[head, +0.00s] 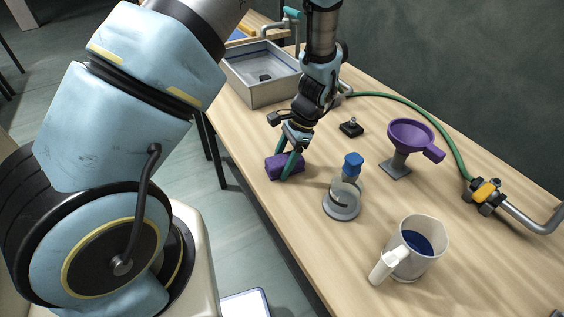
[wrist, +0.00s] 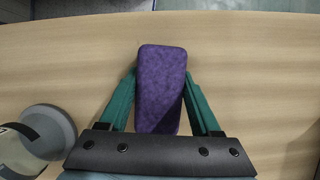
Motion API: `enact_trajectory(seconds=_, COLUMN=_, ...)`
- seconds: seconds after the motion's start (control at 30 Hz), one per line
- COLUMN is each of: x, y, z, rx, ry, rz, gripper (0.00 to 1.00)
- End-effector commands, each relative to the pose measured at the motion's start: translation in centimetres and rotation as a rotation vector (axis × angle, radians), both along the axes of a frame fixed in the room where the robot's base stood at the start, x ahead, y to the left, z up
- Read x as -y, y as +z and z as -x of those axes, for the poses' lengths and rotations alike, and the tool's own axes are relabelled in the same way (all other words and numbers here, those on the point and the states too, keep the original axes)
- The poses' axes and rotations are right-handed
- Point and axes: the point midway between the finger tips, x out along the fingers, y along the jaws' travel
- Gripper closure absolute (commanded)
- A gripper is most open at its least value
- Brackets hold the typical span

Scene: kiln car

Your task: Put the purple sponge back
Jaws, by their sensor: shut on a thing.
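The purple sponge (head: 276,168) is a rounded block near the left edge of the wooden table (head: 300,222) in the head view. It also shows in the wrist view (wrist: 161,85), upright in the picture between the two green fingers. My gripper (head: 288,168) is shut on the sponge, with one finger on each side; it also shows in the wrist view (wrist: 161,100). I cannot tell whether the sponge rests on the table or is just above it. The sponge's lower end in the wrist view is hidden by the gripper body.
A clear vessel with a blue cap (head: 343,198) stands close to the right of the sponge. A metal sink (head: 262,93) is at the back left. A purple funnel on a stand (head: 398,165), a small black item (head: 351,128), a jug with blue liquid (head: 424,262) and a green hose (head: 443,133) lie further right.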

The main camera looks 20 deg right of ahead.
Motion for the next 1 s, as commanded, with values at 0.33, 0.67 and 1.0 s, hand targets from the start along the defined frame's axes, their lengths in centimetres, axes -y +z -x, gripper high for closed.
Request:
enact_trajectory(seconds=0.33, x=0.0, y=0.01, z=0.0, rx=0.0, ry=0.0, rz=0.0, gripper=0.11)
enact_trajectory(seconds=0.67, x=0.0, y=0.0, z=0.0, rx=0.0, ry=0.0, rz=0.0, gripper=0.01)
enact_trajectory(seconds=1.0, x=0.01, y=0.05, z=0.0, rx=0.0, ry=0.0, rz=0.0, gripper=0.01)
